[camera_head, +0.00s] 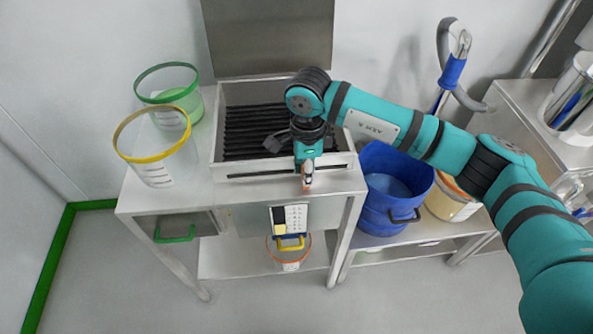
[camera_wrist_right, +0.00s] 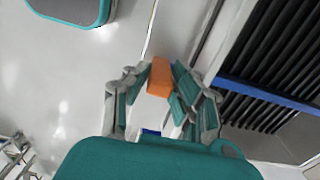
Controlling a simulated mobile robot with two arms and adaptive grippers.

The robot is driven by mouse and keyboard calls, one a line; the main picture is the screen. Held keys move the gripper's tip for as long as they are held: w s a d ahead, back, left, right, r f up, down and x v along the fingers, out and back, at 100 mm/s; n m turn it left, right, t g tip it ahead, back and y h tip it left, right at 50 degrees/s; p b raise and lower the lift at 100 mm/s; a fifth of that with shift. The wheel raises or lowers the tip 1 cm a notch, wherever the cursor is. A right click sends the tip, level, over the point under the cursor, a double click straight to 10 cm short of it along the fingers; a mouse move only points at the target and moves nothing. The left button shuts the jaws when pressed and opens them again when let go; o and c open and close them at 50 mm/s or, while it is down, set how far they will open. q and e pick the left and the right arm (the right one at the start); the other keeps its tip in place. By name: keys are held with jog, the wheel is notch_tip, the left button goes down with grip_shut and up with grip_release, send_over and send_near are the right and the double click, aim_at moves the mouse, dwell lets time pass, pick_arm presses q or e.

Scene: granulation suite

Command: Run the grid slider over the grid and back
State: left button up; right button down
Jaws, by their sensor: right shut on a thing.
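The grid (camera_head: 255,131) is a set of dark parallel bars inside a metal frame on the steel table; it also shows at the right of the right wrist view (camera_wrist_right: 275,55). An orange grip (camera_wrist_right: 160,76), which looks like the slider's handle, sits between the fingers of my right gripper (camera_wrist_right: 163,92). In the head view my right gripper (camera_head: 306,170) points down at the front edge of the grid frame, right of its middle, shut on this handle. My left gripper is out of view.
A green-rimmed tub (camera_head: 170,91) and a yellow-rimmed tub (camera_head: 157,150) stand left of the grid. An upright metal panel (camera_head: 268,35) rises behind it. A blue bucket (camera_head: 393,190) stands lower right, under my right arm. The table's front left is clear.

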jog(key=shift+w+d+b, duration=0.15)
jog(key=shift+d+b, duration=0.35)
jog(key=shift+d, duration=1.85)
jog(key=shift+w+d+b, duration=0.1)
jog(key=shift+d+b, duration=0.35)
jog(key=shift+d, duration=1.9)
jog(key=c, duration=1)
grip_release()
jog(key=shift+c, duration=0.2)
jog(key=shift+s, duration=0.1)
jog(key=shift+r, duration=0.1)
notch_tip(320, 180, up, 12)
jog(key=shift+f, duration=0.1)
jog(key=shift+s, duration=0.1)
